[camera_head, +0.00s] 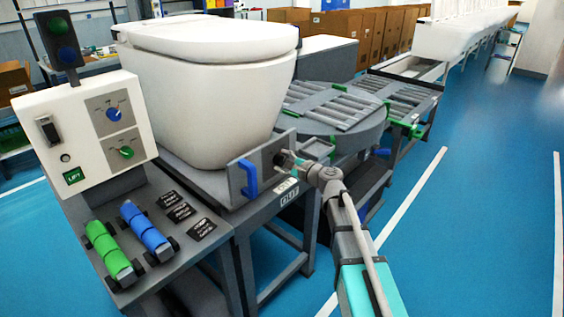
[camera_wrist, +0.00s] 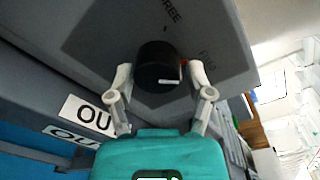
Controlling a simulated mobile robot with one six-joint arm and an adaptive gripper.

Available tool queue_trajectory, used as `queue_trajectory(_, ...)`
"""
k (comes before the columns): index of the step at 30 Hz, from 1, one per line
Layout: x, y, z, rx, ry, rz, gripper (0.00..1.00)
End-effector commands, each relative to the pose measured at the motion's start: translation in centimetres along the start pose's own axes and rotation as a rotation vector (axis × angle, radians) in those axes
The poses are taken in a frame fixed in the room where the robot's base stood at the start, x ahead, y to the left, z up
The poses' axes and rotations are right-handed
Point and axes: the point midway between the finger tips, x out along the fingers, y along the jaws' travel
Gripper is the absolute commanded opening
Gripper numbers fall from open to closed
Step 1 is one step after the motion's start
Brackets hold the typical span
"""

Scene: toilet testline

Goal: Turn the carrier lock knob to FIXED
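The carrier lock knob (camera_wrist: 158,66) is a round black knob on a grey plate (camera_wrist: 100,50) in the wrist view. A short white mark on its face points to the right of the picture. The word FREE (camera_wrist: 172,12) is above it and a partly readable FIX... label (camera_wrist: 207,60) is to its right. My gripper (camera_wrist: 160,74) is open, with one finger on each side of the knob and a small gap showing on both sides. In the head view my gripper (camera_head: 290,160) is at the carrier's front plate and hides much of the knob.
A blue handle (camera_head: 248,179) is on the same plate, left of my gripper. A white toilet (camera_head: 215,95) stands on the carrier. A control box (camera_head: 88,132) and green and blue rollers (camera_head: 146,232) are at left. Blue floor (camera_head: 460,220) lies clear at right.

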Motion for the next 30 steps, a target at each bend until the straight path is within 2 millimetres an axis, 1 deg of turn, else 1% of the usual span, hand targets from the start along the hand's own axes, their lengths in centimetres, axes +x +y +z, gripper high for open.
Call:
queue_trajectory(1, -0.01, 0.02, 0.02, -0.001, 0.0, 0.001, 0.86)
queue_trajectory(2, -0.02, 0.03, 0.03, -0.001, -0.001, 0.001, 0.89)
queue_trajectory(19, -0.06, 0.12, 0.09, -0.021, -0.001, 0.002, 0.89)
queue_trajectory(23, -0.07, 0.12, 0.1, -0.057, 0.001, 0.0, 0.89)
queue_trajectory(30, -0.07, 0.11, 0.11, -0.18, 0.006, -0.005, 0.89)
